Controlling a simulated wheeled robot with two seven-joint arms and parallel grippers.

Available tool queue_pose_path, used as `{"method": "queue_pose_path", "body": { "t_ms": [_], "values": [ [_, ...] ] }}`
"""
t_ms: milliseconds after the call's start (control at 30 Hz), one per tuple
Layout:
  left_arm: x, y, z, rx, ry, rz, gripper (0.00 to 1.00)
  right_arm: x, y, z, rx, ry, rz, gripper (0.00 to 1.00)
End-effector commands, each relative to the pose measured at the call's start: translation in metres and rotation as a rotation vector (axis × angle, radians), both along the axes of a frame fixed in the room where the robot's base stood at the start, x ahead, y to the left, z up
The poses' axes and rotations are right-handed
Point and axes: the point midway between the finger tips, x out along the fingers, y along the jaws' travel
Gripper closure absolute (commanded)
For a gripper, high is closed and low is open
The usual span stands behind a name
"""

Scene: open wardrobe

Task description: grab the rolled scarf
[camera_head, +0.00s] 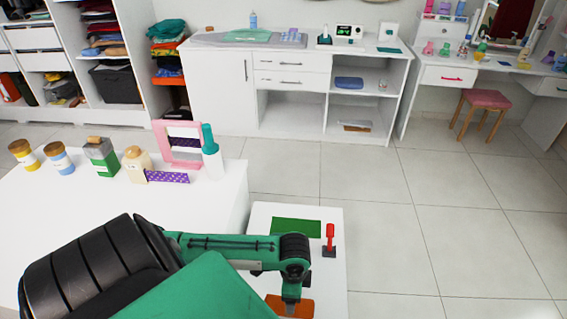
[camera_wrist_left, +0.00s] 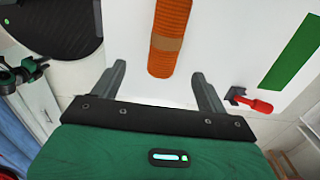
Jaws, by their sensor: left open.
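The rolled scarf (camera_wrist_left: 170,30) is an orange ribbed roll with a lighter brown band, lying on a white surface. In the left wrist view its near end lies between the two fingers of my left gripper (camera_wrist_left: 158,69), with a gap on each side. The gripper is open and holds nothing. In the head view an orange patch of the scarf (camera_head: 302,304) shows at the bottom of the picture beside my left gripper (camera_head: 290,311); the rest is hidden by my arm or the frame edge. My right gripper is not in view.
The white low table (camera_head: 333,226) also holds a green flat mat (camera_head: 296,227) and a red-handled tool (camera_head: 330,238) on a dark base. A larger white table (camera_head: 226,205) at left carries several jars, a bottle and a pink frame (camera_head: 160,144). Tiled floor is clear at right.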

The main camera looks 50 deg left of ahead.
Motion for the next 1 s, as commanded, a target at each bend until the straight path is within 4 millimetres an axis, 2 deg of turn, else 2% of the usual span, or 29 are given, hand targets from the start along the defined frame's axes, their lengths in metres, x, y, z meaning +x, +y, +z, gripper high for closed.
{"method": "queue_pose_path", "body": {
  "t_ms": [167, 467, 567, 767, 1000],
  "values": [
    [0.0, 0.001, -0.016, 0.001, 0.006, 0.001, 0.24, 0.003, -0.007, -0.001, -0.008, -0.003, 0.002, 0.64],
    [0.0, 0.001, -0.072, 0.002, 0.004, 0.001, 0.24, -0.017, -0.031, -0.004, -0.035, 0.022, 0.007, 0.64],
    [0.0, 0.002, -0.082, 0.002, 0.003, 0.001, 0.24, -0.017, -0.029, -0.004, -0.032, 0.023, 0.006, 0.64],
    [-0.001, 0.003, -0.097, 0.001, 0.003, 0.001, 0.24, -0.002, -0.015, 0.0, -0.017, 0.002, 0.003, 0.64],
    [-0.001, 0.007, -0.131, 0.002, 0.003, -0.001, 0.24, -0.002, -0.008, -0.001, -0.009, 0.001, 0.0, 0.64]
  ]
}}
